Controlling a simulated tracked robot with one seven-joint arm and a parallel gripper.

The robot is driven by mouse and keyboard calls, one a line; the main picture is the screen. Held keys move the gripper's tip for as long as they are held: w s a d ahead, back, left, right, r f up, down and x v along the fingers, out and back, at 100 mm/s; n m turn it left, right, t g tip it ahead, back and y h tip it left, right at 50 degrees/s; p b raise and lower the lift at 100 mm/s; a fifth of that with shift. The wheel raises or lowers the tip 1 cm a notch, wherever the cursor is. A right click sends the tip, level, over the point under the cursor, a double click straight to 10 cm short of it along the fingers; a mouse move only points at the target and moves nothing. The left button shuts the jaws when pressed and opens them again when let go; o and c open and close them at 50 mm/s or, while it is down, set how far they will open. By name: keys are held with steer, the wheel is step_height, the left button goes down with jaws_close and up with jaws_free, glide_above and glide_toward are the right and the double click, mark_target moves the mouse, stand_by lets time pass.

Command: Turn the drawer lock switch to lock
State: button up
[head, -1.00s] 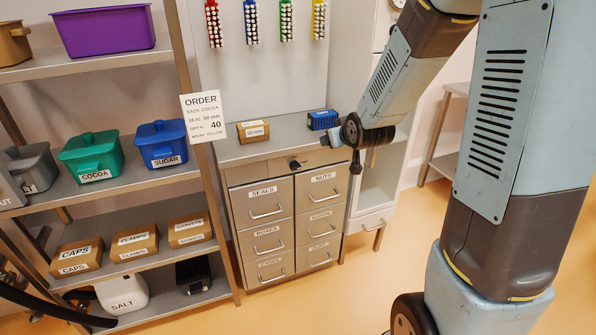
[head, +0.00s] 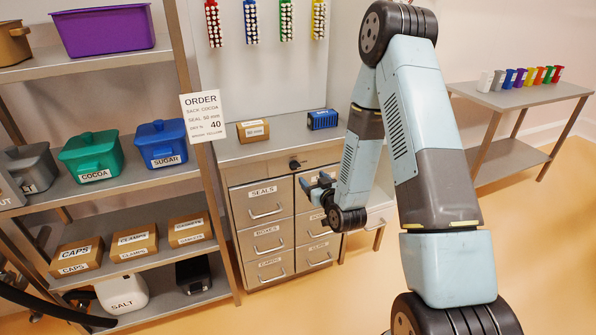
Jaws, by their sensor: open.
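The drawer lock switch (head: 295,164) is a small dark knob on the top front panel of the grey drawer cabinet (head: 240,182), above the two columns of labelled drawers. Its exact angle is too small to tell. My gripper (head: 312,184) is open and empty. In the picture it is just below and right of the switch, in front of the upper right drawer, whose label it covers. I cannot tell its exact distance from the cabinet front. The visible drawers look shut.
A 50 mm box (head: 253,131) and a blue box (head: 323,119) sit on the cabinet top. A shelf rack with a blue sugar bin (head: 162,143) stands at left. A side table (head: 535,95) with several coloured cups is at right. Open floor lies in front of the cabinet.

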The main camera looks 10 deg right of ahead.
mark_target(297, 168)
steer(key=shift+m+t, duration=0.3)
steer(key=shift+t, duration=0.3)
steer(key=w+a+f, duration=0.1)
steer(key=w, duration=0.2)
steer(key=w+a+f, duration=0.1)
steer(key=w, duration=0.3)
steer(key=w+a+f, duration=0.1)
steer(key=w+a, duration=0.1)
steer(key=w, duration=0.2)
steer(key=shift+w+f, duration=0.1)
steer(key=shift+w, duration=0.1)
steer(key=c, duration=1.1)
